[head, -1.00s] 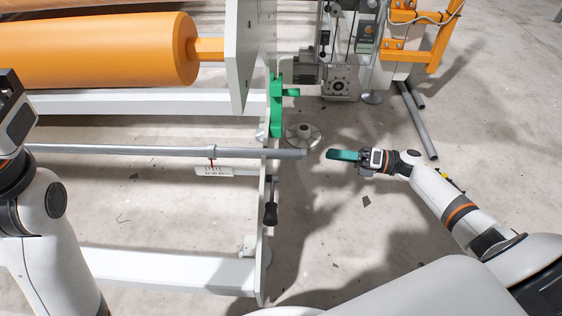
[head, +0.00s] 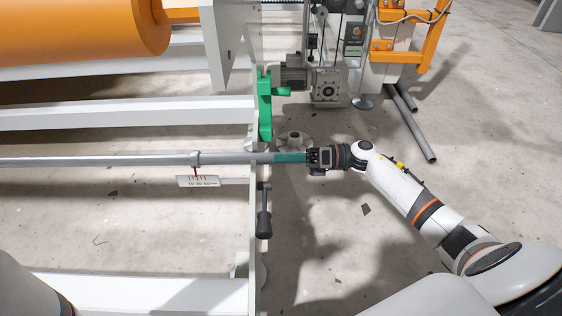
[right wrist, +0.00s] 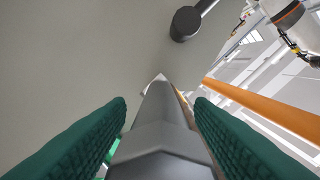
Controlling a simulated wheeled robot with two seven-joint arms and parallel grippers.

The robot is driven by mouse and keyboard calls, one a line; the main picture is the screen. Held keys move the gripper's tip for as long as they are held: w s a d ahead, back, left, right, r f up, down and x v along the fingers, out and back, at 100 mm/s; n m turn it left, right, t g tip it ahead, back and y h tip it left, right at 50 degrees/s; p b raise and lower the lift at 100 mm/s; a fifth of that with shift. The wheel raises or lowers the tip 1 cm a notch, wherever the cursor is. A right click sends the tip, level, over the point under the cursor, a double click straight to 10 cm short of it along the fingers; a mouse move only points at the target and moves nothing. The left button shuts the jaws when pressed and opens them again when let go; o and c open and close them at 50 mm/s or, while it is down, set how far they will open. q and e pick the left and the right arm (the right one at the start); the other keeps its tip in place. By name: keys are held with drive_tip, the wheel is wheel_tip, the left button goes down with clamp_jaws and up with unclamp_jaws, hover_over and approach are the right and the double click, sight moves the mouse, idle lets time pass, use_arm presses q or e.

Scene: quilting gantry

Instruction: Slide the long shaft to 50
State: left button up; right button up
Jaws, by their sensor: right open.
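The long grey shaft (head: 110,160) lies level across the frame and passes through its right side plate. A collar (head: 196,159) on it carries a red pointer (head: 195,173) above a white scale (head: 198,181); the exact reading is too small to tell. My right gripper (head: 277,157) has its green fingers around the shaft's right end. In the right wrist view the fingers (right wrist: 160,105) stand open on both sides of the shaft (right wrist: 162,145), with gaps showing. My left gripper is out of view; only part of my left arm shows at the bottom left.
A green bracket (head: 264,105) stands on the side plate just above the shaft. A black-handled crank (head: 264,222) hangs below it. An orange roller (head: 80,35) is at the upper left and a motor unit (head: 328,88) behind. The floor at right is mostly clear.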

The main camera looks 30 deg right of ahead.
drive_tip(key=shift+w+a, duration=0.25)
drive_tip(key=shift+a, duration=0.3)
clamp_jaws()
drive_tip(key=shift+v, duration=1.05)
unclamp_jaws()
